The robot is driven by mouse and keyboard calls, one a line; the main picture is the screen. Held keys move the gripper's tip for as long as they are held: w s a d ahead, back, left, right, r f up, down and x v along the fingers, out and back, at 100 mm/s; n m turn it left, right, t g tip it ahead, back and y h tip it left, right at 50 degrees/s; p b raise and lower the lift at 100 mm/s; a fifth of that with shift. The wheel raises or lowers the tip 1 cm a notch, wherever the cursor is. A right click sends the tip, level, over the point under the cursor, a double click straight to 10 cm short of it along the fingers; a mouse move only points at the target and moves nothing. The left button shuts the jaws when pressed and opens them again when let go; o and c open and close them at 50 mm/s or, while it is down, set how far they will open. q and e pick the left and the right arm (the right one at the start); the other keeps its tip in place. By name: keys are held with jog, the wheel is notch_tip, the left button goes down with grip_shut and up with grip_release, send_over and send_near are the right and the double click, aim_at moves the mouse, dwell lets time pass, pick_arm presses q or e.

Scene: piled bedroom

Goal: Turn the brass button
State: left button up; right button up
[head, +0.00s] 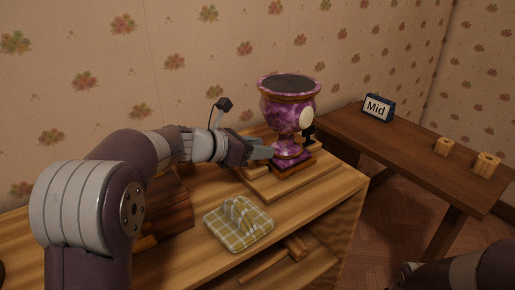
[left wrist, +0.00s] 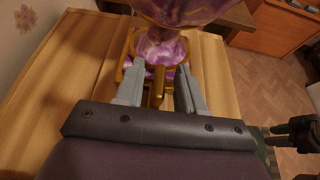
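A purple marbled urn (head: 289,105) with gold bands and a dark top stands on a wooden base (head: 283,180) on the wooden cabinet top. My left gripper (head: 266,148) is at the urn's foot, on its left side. In the left wrist view, its two grey fingers (left wrist: 162,88) are apart, with a narrow brass-coloured piece (left wrist: 158,86) showing between them. I cannot tell whether this piece is the brass button or whether the fingers touch it. My right gripper (head: 405,272) is partly in view at the bottom right, and its fingers are unclear.
A folded checked cloth (head: 238,224) lies on the cabinet top in front of the urn. Floor shows between cabinet and table.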

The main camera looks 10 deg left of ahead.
pick_arm(q)
grip_shut()
